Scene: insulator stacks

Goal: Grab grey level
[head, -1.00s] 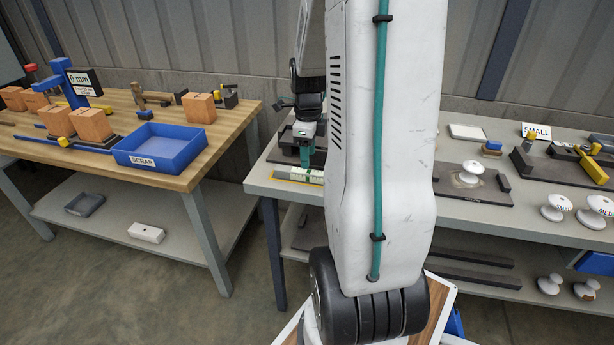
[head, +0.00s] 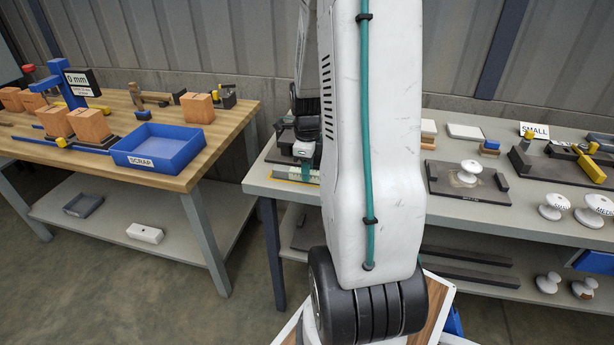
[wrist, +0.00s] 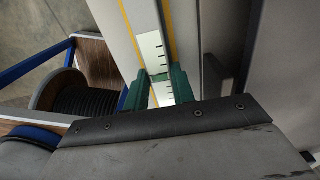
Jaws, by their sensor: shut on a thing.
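My gripper (wrist: 160,88) has teal fingers closed around a pale piece with dark tick marks (wrist: 163,94). I cannot tell whether this piece is part of the grey level. A white ticked strip (wrist: 152,50) lies just beyond the fingertips, along a long grey surface with yellow lines. In the head view my gripper (head: 308,168) is low at the left end of the right bench, beside a flat item with a yellow edge (head: 286,171). My arm hides much of this spot, and no separate grey level is clearly seen.
The right bench (head: 455,205) carries a dark plate with a white insulator (head: 467,172) and more insulators (head: 554,206) to the right. A dark fixture (head: 285,140) stands behind my gripper. A blue scrap tray (head: 160,150) sits on the wooden bench at left, across a gap.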

